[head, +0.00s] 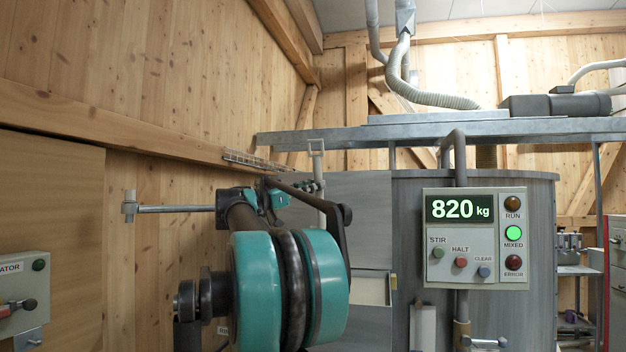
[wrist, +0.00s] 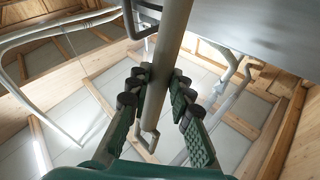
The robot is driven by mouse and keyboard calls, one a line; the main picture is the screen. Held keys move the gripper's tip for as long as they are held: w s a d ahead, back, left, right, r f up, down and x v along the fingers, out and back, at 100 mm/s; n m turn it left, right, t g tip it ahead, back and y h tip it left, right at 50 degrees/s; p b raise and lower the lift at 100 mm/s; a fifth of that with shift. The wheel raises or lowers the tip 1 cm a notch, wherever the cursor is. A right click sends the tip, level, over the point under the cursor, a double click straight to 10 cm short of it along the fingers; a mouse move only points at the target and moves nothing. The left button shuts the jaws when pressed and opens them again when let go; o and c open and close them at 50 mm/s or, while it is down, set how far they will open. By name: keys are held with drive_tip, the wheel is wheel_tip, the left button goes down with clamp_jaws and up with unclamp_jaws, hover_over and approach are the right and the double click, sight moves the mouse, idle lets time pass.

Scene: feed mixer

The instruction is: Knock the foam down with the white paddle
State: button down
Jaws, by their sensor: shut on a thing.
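My gripper (head: 308,187) is up beside the tall grey tank (head: 405,215), to its left in the head view. It is shut on a pale, upright shaft (head: 317,165) with a small squared loop at its top, which I take to be the white paddle. In the wrist view my gripper (wrist: 161,78) has its dark green, black-tipped fingers on both sides of the shaft (wrist: 174,38), and the loop (wrist: 149,141) shows beyond them. The paddle's lower part is hidden behind my arm in the head view. No foam is visible; the tank's inside cannot be seen.
A control panel (head: 474,238) on the tank reads 820 kg, with its green MIXED lamp lit. A steel beam (head: 440,132) crosses above the tank. A wire basket (head: 252,161) is near the wooden wall, behind my arm. Another control box (head: 22,292) stands at far left.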

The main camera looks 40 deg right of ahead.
wheel_tip(320, 180, down, 12)
drive_tip(key=shift+r, duration=0.2)
idle(0.6)
drive_tip(key=shift+w+a, duration=0.1)
drive_tip(key=shift+w, duration=0.05)
idle(0.4)
